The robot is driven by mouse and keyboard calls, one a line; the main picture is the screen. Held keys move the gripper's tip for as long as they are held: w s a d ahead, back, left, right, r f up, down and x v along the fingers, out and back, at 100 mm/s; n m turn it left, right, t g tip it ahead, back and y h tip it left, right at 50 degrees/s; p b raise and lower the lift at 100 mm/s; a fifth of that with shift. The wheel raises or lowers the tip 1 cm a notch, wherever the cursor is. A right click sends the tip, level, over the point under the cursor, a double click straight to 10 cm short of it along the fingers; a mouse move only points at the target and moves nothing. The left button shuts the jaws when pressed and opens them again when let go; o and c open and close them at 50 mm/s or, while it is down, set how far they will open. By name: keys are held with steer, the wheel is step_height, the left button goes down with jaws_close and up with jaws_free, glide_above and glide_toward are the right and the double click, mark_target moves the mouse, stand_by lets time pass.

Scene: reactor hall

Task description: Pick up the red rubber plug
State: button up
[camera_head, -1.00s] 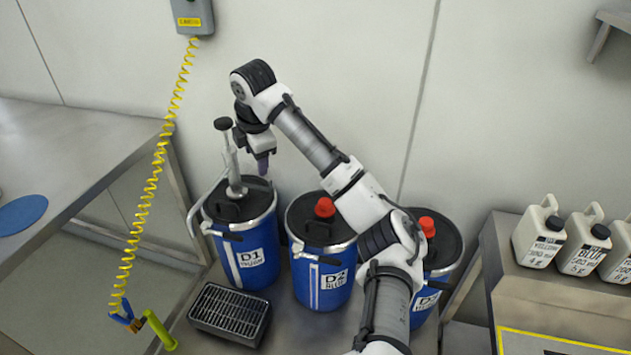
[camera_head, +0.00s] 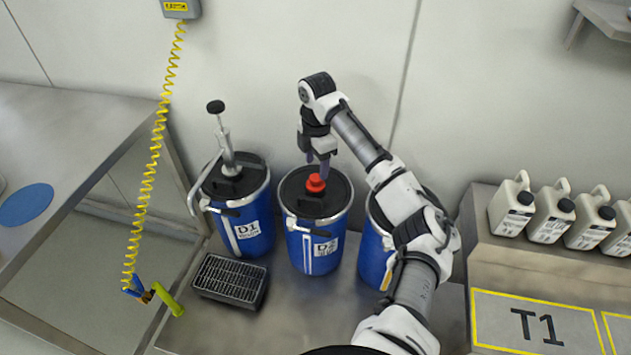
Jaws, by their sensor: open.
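A red rubber plug (camera_head: 316,183) sits in the black lid of the middle blue drum (camera_head: 313,246), labelled D2. My gripper (camera_head: 317,168) points down just above the plug, with its fingers apart and nothing seen between them. I cannot tell whether the fingertips touch the plug. The right drum (camera_head: 375,262) is partly hidden behind my arm, and its own red plug is out of sight.
The left drum D1 (camera_head: 250,232) carries a hand pump (camera_head: 226,145). A black grated tray (camera_head: 230,281) stands in front. A yellow coiled cord (camera_head: 151,165) hangs at left. White jugs (camera_head: 511,205) stand on the right bench, marked T1.

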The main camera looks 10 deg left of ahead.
mark_target(316, 177)
steer(key=shift+a+f+p, duration=0.15)
steer(key=shift+f+p, duration=0.95)
steer(key=shift+f, duration=1.6)
steer(key=c, duration=0.6)
